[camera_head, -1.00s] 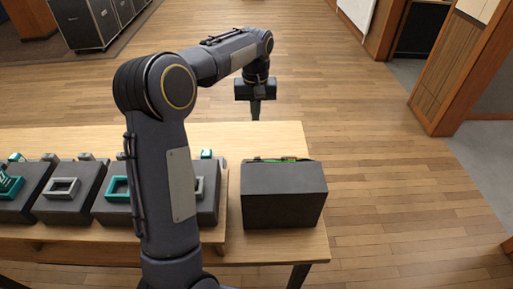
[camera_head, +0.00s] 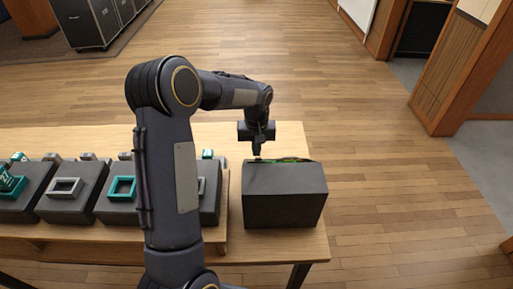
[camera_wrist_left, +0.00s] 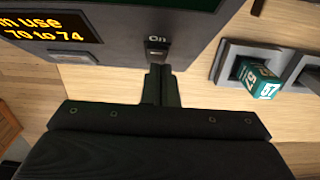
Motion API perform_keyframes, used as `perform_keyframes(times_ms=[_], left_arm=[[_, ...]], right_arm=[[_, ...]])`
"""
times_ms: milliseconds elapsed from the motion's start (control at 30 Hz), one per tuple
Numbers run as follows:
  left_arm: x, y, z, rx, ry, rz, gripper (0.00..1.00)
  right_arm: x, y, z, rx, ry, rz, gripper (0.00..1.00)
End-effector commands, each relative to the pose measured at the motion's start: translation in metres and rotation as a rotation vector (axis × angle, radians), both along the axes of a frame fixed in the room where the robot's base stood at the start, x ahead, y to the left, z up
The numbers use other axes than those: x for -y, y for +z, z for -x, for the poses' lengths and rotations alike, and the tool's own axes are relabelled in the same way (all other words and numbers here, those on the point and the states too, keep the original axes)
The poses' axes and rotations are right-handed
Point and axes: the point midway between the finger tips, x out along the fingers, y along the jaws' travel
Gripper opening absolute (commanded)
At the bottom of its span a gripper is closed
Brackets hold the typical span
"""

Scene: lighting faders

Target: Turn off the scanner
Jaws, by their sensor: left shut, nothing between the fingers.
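The scanner is most likely the dark box (camera_head: 285,197) at the right end of the table, with a green strip along its far top edge. In the left wrist view its face (camera_wrist_left: 128,22) carries amber display text, partly cut off, reading "m use 70 to 74". A small switch (camera_wrist_left: 157,45) sits under the label "On". My left gripper (camera_head: 257,152) is shut and empty at the far side of the box. In the left wrist view its fingertips (camera_wrist_left: 161,70) are just below the switch; I cannot tell whether they touch. My right gripper is not in view.
Several dark units with grey and teal frames, such as this grey frame (camera_head: 65,187), stand in a row on the wooden table (camera_head: 225,135) at left. A teal numbered block (camera_wrist_left: 258,82) sits in one frame.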

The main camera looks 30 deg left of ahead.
Motion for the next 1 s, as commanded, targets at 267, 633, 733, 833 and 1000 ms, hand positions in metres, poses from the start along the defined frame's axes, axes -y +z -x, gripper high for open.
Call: perform_keyframes(times_ms=[267, 633, 733, 833, 1000], left_arm=[[0.0, -0.001, 0.0, -0.033, 0.003, 0.018, 0.0], [-0.001, -0.005, -0.001, -0.039, 0.001, 0.021, 0.0], [-0.002, -0.007, -0.004, -0.039, 0.001, 0.02, 0.0], [-0.005, -0.009, -0.008, -0.039, 0.001, 0.021, 0.0], [-0.007, -0.01, -0.011, -0.037, 0.001, 0.022, 0.0]], right_arm=[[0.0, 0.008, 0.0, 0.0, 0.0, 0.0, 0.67], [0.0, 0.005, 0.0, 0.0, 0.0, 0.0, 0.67], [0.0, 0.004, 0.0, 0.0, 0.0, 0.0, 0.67], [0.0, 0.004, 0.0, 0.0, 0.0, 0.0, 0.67], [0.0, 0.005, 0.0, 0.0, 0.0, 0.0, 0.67]])
